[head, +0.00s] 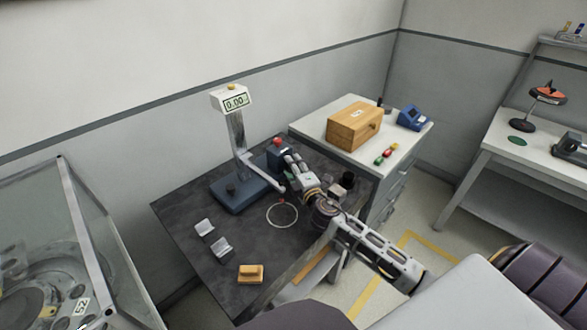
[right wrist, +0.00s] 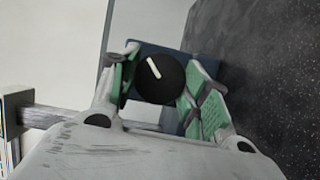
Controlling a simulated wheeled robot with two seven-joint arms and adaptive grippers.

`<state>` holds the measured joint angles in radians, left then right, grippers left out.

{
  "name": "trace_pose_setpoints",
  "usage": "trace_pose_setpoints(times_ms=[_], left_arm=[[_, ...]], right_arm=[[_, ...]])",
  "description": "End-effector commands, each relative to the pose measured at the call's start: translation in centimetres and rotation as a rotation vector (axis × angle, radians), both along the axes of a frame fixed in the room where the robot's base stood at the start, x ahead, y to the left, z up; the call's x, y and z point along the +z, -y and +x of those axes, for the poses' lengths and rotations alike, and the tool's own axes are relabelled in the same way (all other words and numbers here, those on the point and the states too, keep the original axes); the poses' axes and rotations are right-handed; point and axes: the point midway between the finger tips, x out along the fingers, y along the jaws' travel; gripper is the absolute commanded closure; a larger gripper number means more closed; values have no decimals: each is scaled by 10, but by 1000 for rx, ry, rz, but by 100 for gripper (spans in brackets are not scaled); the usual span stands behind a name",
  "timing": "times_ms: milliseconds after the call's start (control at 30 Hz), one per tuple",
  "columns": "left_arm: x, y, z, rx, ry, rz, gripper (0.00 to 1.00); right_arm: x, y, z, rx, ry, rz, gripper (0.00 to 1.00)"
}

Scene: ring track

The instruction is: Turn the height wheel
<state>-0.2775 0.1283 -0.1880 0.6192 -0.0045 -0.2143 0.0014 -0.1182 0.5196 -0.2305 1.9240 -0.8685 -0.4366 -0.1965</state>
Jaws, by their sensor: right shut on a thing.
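A black round wheel (right wrist: 159,79) with a white pointer mark sits on a dark blue housing (right wrist: 150,48) in the right wrist view. The mark slants up to the left. My right gripper (right wrist: 158,85) is shut on the wheel, with a green-padded finger on each side. In the head view my right gripper (head: 289,160) reaches to the dark blue box (head: 273,154) with a red top, at the back of the dark table. The wheel is hidden there. The gauge stand (head: 238,150) beside it has a display (head: 236,102) reading 0.00. My left gripper is not in view.
A thin ring (head: 282,215) lies on the dark table (head: 180,215) below the stand's arm. A black knobbed item (head: 347,181) is right of my gripper. A wooden box (head: 353,127) stands on the white cabinet behind.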

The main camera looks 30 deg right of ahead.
Motion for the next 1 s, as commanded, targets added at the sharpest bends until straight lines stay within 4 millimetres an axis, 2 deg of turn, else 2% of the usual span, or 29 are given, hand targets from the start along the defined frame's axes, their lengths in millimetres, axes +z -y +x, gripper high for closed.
trace_pose_setpoints(times_ms=[33, 200, 433, 533, 667, 1000], left_arm=[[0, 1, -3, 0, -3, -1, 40], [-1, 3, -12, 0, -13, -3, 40], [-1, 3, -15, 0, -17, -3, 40], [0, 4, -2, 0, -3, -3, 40], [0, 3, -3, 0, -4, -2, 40], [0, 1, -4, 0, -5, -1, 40]], right_arm=[[-1, -1, 0, 2, -2, 0, 52], [-1, -1, 0, 1, -2, 0, 32], [0, 0, 0, 0, -1, 0, 32], [0, 0, 0, 0, -1, 0, 32], [0, 0, -2, 0, -1, 1, 32], [-1, -2, -19, 1, -2, 1, 32]])
